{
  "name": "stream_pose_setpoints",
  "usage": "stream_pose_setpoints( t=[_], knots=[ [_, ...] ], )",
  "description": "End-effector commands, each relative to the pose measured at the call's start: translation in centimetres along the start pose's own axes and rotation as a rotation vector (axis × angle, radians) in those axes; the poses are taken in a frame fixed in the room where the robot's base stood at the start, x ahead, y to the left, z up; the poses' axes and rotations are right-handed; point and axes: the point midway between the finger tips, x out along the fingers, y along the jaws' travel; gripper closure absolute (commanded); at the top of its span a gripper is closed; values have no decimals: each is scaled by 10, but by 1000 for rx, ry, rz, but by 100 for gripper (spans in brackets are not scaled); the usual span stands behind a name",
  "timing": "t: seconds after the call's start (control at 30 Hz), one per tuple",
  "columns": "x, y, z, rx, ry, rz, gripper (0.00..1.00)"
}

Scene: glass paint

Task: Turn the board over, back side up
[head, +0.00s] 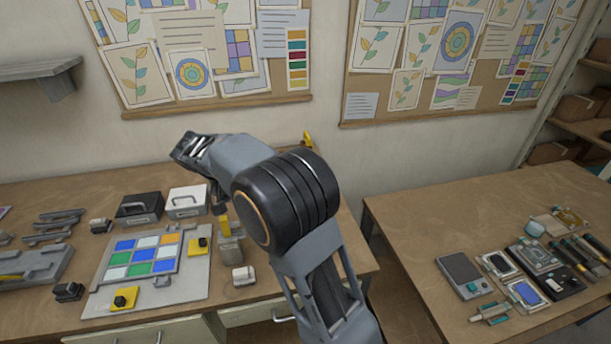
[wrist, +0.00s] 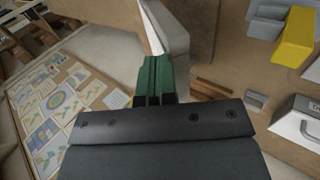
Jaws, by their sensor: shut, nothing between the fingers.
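The board (head: 190,285) is a light grey flat plate lying on the left table. A framed grid of blue, green, white and orange-yellow squares (head: 143,256) faces up on it. Two yellow pieces with black knobs, one at its front (head: 124,298) and one at its right (head: 198,245), sit on the plate. My gripper (head: 187,148) is raised well above and behind the board, near the wall, and touches nothing there. In the wrist view its green fingers (wrist: 154,80) are together and empty. The board does not show in the wrist view.
A black box (head: 139,208) and a white box (head: 187,202) with handles stand behind the board. A grey block with a yellow top (head: 229,240) stands to its right. Grey tools (head: 30,265) lie left. A wall shelf (head: 40,70) juts out at upper left. A second table (head: 430,215) holds devices.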

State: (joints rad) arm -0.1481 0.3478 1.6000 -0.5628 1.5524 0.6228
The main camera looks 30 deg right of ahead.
Motion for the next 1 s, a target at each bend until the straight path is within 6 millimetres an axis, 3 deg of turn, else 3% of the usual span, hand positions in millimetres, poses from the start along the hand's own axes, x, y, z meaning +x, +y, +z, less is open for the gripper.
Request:
stream_pose_setpoints(
  t=[0.13, 0.4, 1.0],
  knots=[
    [4, -19, 0, -5, -1, 121, 100],
    [10, -39, 0, -1, -3, 114, 100],
    [15, -51, 0, 0, -2, 111, 100]
  ],
)
